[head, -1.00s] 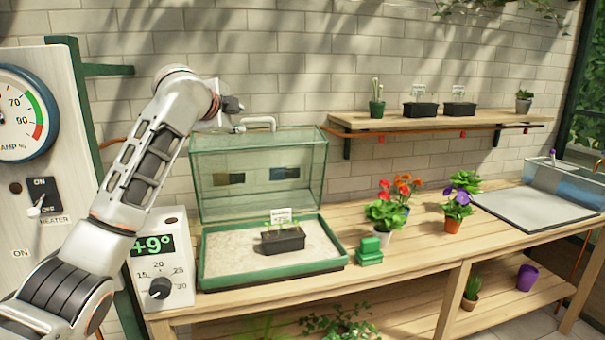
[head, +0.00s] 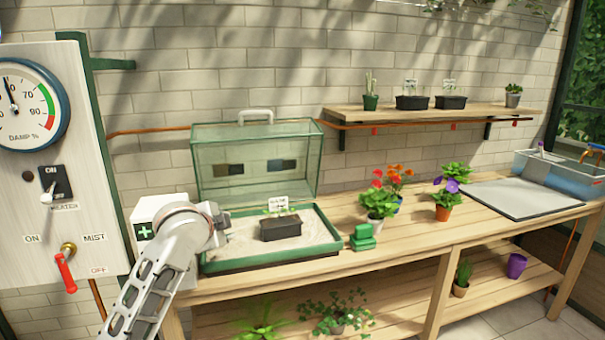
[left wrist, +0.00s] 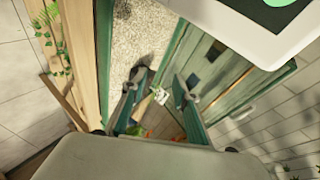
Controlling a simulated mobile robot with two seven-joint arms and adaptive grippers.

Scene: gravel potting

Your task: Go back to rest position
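The glass lid (head: 255,165) with a pale handle stands raised at the back of the tray, apart from the hand. A black planter (head: 281,229) with seedlings and a white label sits on the pale gravel in the tray. My right gripper is in neither view.
A panel with a damp gauge (head: 25,105) and a red-handled tap (head: 66,270) stands at left. Green blocks (head: 362,238) and flower pots stand right of the tray.

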